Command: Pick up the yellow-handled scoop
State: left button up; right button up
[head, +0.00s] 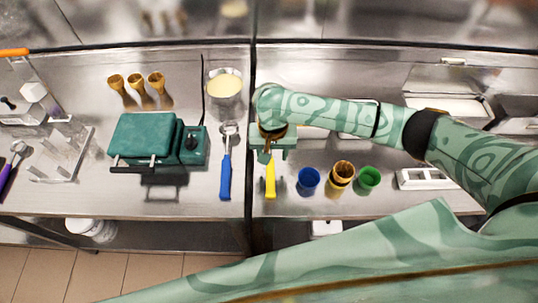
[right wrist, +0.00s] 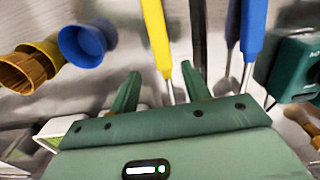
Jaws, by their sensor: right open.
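The yellow-handled scoop (head: 270,179) lies on the steel counter just right of the dark seam, its handle toward the front edge. Its far end is hidden under my right gripper (head: 267,151) in the head view. In the right wrist view the yellow handle (right wrist: 156,38) runs between the two spread green fingers of my right gripper (right wrist: 159,82), which is open and empty. I cannot tell how high the fingers are above the handle. My left gripper is not in view.
A blue-handled scoop (head: 226,174) lies close by, left of the seam. Right of the yellow handle stand a blue cup (head: 308,178), stacked cones (head: 342,173) and a green cup (head: 367,179). A green appliance (head: 145,137) and a bowl of cream (head: 225,84) are to the left.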

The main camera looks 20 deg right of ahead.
aim_at(270, 165)
jog(key=shift+s+f, duration=0.25)
jog(key=shift+f, duration=0.2)
jog(key=f+b, duration=0.1)
jog(key=f, duration=0.1)
jog(key=f+b, duration=0.1)
jog(key=f, duration=0.1)
jog(key=shift+s+a, duration=0.1)
jog(key=shift+a, duration=0.3)
jog(key=shift+f+b, duration=0.35)
jog(key=shift+f, duration=0.05)
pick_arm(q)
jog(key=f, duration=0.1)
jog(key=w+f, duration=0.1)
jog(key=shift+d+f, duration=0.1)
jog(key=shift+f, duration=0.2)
pick_arm(e)
jog(key=shift+r, duration=0.1)
jog(key=c, duration=0.9)
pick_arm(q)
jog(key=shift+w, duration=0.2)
pick_arm(e)
grip_shut()
